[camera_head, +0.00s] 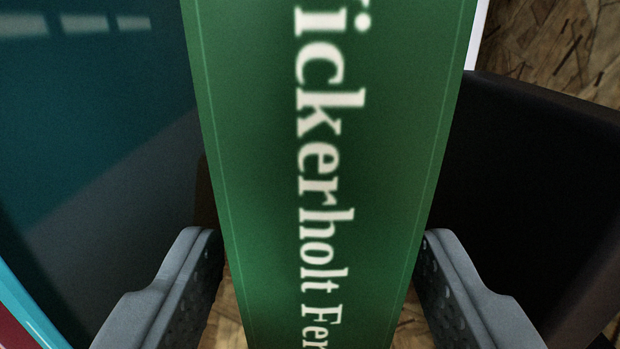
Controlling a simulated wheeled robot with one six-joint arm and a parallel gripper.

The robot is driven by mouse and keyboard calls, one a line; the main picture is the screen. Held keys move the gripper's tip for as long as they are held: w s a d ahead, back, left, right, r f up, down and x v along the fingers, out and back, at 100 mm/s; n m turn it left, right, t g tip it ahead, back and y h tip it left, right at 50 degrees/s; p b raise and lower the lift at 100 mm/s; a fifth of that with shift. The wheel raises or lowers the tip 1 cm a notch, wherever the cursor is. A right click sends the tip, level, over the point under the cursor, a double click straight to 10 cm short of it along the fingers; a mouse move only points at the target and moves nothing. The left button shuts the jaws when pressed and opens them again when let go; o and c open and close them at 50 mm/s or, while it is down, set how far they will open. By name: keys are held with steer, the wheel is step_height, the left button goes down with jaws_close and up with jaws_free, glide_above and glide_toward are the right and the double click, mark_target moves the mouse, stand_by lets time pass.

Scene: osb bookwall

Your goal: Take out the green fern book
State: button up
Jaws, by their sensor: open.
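The green fern book (265,170) stands upright in the middle of the head camera view, very close. Its green spine carries pale lettering running downward that reads in part "ickerholt Fer". Its top and bottom ends are outside the picture. My gripper (318,290) is open, with one grey finger on each side of the book's lower visible part. The left finger is close beside the spine's left edge, and the right finger is close to its right edge. I cannot tell whether either finger touches the book.
A dark teal glossy surface (90,110) stands close on the left, with light reflections. A black upright object (530,180) is on the right, with a gap beside the book. Wood-chip board (550,40) shows behind at the upper right.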

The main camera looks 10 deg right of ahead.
steer(key=shift+w, duration=0.45)
steer(key=c, duration=1.1)
steer(key=shift+s, duration=0.1)
steer(key=shift+s, duration=0.1)
steer(key=shift+s+a, duration=0.1)
steer(key=shift+s, duration=1.3)
